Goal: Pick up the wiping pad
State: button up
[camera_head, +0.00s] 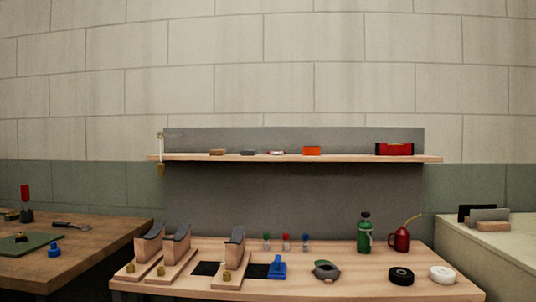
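I cannot tell for sure which thing is the wiping pad. Several small flat blocks lie on the wall shelf (350,159): a brown block (217,152), a grey block (248,152) and a whitish block (276,153). They are too small to tell apart by make, and any of them may be the pad. An orange block (312,150) lies to their right. My gripper is not in view.
The bench below the shelf holds wooden stands (176,256), a blue tool (277,267), a green bottle (364,233), a red oil can (401,239), a black roll (400,276) and a white roll (442,275). A red-black level (394,149) lies on the shelf. Side tables flank the bench.

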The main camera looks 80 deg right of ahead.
aim_at(277, 269)
jog(key=z, duration=2.05)
